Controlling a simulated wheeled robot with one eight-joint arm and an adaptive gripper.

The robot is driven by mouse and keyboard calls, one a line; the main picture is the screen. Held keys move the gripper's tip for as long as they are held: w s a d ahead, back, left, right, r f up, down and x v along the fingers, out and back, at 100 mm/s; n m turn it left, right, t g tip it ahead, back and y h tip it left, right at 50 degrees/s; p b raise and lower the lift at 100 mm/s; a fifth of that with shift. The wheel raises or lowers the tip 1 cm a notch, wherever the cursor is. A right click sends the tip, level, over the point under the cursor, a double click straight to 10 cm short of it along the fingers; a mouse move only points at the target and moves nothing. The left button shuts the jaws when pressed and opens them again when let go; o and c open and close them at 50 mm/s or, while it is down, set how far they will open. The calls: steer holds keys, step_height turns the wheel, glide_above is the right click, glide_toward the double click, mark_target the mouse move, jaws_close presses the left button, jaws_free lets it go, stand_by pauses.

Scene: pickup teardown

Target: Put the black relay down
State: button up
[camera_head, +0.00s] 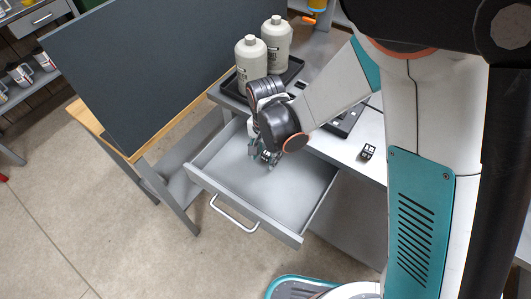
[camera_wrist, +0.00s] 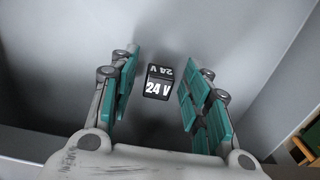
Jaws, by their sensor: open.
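The black relay (camera_wrist: 157,88), a small block with white "24 V" marks, shows in the wrist view between my gripper's fingers. It appears to rest on the grey drawer floor, with a gap to the teal pads on both sides. My gripper (camera_wrist: 160,72) is open around it. In the head view my gripper (camera_head: 267,158) points down into the open drawer (camera_head: 290,192), near its back left part. The relay is too small and too covered there to make out clearly.
Another small black block (camera_head: 367,152) with white marks stands on the worktop right of the drawer. Two pale bottles (camera_head: 251,60) stand on a black tray behind. A large dark board (camera_head: 150,65) stands at left. The drawer's front part is empty.

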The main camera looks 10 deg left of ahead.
mark_target(266, 155)
step_height(266, 155, up, 12)
steer(key=p, duration=0.4)
steer(key=shift+r, duration=0.2)
stand_by(0.4)
